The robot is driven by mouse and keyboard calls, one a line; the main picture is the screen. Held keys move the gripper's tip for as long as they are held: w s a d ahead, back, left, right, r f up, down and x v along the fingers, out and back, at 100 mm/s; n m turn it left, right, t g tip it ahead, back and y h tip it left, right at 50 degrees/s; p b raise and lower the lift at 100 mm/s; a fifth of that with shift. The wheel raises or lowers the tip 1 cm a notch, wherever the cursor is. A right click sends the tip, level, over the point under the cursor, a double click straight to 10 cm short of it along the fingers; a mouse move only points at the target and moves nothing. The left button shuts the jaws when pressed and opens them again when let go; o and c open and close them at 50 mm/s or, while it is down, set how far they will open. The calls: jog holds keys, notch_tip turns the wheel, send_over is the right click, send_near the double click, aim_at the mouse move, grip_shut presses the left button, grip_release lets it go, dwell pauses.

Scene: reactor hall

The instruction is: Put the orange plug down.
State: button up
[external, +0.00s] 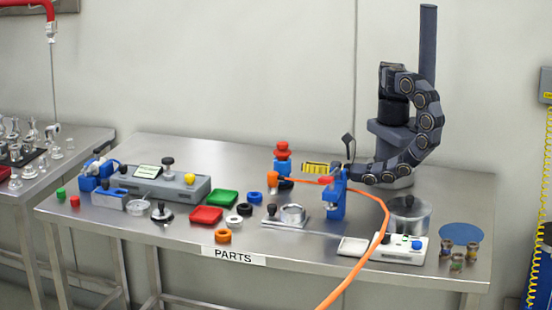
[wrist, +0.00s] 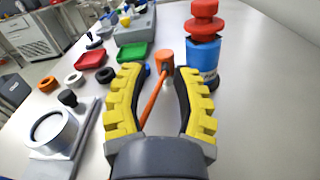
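The orange plug (external: 272,177) stands on the table in front of a blue cylinder with a red top (external: 283,150). In the wrist view the plug (wrist: 165,57) shows between and just beyond my yellow fingertips, with a gap visible on both sides. Its orange cable (external: 376,200) runs right past the blue clamp stand and down over the table's front edge. In the wrist view the cable runs back between the fingers. My gripper (external: 305,168) is open and points left, towards the plug. The plug's lower end is partly hidden in the wrist view.
The blue clamp stand (external: 336,198) with a black lever stands close to my gripper. A metal cup on a plate (external: 291,214), coloured rings, a green tray (external: 222,198) and a red tray (external: 206,215) lie left and in front.

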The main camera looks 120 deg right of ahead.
aim_at(283, 179)
jog(key=f, duration=0.4)
jog(key=shift+w+d+f, duration=0.3)
jog(key=shift+d, duration=0.05)
jog(key=shift+x, duration=3.3)
jog(key=shift+c, duration=0.3)
grip_shut()
